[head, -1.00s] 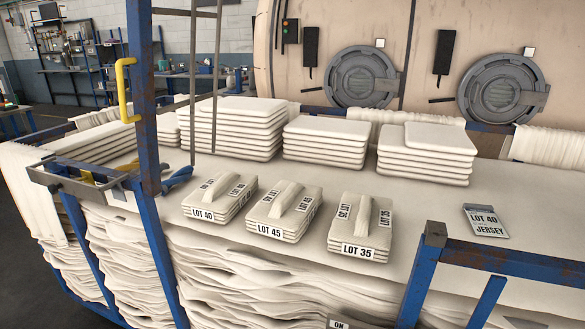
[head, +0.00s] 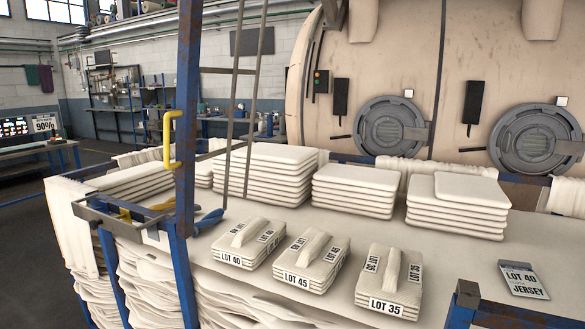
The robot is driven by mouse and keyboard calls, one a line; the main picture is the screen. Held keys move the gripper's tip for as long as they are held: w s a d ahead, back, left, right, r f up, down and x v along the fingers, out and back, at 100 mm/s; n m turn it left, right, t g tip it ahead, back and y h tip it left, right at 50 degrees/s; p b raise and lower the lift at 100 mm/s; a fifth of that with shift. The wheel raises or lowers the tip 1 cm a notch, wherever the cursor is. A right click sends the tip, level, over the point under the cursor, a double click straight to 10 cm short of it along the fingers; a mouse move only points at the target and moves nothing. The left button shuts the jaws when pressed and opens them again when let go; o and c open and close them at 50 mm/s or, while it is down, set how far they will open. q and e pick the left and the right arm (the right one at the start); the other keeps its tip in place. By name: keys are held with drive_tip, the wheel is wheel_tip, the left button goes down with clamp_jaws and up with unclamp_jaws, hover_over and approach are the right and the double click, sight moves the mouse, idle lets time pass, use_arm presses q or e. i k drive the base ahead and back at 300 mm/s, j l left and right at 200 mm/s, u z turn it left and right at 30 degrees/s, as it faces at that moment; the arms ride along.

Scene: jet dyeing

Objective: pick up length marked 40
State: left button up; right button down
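The length marked LOT 40 (head: 239,246) is a folded cream fabric stack with a raised strip across its top and white labels. It lies on the cloth-covered surface, leftmost of three similar stacks. LOT 45 (head: 311,262) lies just right of it and LOT 35 (head: 389,284) further right. A card reading LOT 40 JERSEY (head: 523,279) lies at the right. Neither of my grippers shows in the head view.
Several plain folded stacks (head: 262,172) stand behind the marked ones. A blue post (head: 186,120) with a yellow handle (head: 172,139) and a grey ladder-like frame (head: 238,105) rise at the left. A blue rail corner (head: 467,296) is at front right. Round machine doors (head: 392,128) are behind.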

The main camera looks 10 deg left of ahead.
sight(246, 246)
drive_tip(key=l+z, duration=0.1)
drive_tip(key=z, duration=0.3)
drive_tip(key=i+z, duration=0.1)
drive_tip(key=z, duration=0.3)
drive_tip(key=i+l+z, duration=0.1)
drive_tip(key=z, duration=0.25)
drive_tip(key=k+j+u, duration=0.1)
drive_tip(key=j+u, duration=0.65)
drive_tip(key=u, duration=0.25)
